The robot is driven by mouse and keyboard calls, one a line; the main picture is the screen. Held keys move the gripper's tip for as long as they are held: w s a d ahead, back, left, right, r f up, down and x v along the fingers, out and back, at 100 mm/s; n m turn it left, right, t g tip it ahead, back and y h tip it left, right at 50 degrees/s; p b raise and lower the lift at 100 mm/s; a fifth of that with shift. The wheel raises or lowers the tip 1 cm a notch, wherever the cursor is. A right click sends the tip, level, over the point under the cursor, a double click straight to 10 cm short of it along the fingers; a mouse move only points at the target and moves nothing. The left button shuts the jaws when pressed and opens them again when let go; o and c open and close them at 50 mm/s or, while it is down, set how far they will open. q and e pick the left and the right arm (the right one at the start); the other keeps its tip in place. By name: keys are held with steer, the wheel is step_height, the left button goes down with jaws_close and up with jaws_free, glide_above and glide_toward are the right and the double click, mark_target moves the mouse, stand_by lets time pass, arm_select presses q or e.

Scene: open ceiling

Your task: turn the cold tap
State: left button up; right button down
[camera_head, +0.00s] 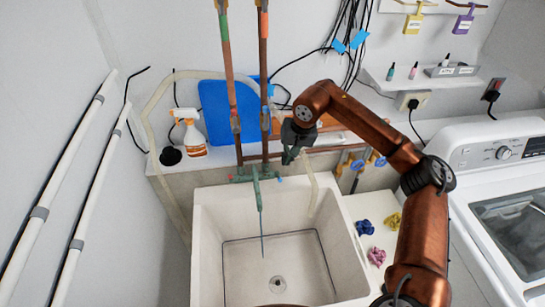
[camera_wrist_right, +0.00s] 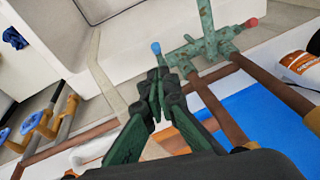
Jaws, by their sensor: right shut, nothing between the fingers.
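The green faucet (camera_head: 257,178) is on the wall side of the white sink, its spout pointing over the basin with a thin bluish stream below. The cold tap (camera_head: 279,179) is a small blue-tipped handle on its right; the blue tip also shows in the wrist view (camera_wrist_right: 156,48). The red-tipped handle (camera_wrist_right: 251,22) is on the other side. My right gripper (camera_head: 287,159) is shut and empty, pointing down just above the cold tap. In the wrist view its fingertips (camera_wrist_right: 157,82) are close to the blue tip; I cannot tell if they touch. My left gripper is out of view.
Copper pipes (camera_head: 233,90) rise behind the faucet. A spray bottle (camera_head: 190,133) and blue board (camera_head: 214,108) stand on the ledge to the left. Blue-handled valves (camera_head: 357,165) are to the right, with coloured cloths (camera_head: 364,227) below. A washing machine (camera_head: 500,190) stands at the right.

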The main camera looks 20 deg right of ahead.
glide_above(279, 176)
steer(key=s, duration=0.1)
steer(key=f, duration=0.8)
steer(key=shift+d, duration=0.3)
steer(key=shift+f, duration=0.5)
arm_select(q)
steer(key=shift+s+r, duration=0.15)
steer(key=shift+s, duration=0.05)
arm_select(e)
steer(key=shift+w+a+f, duration=0.1)
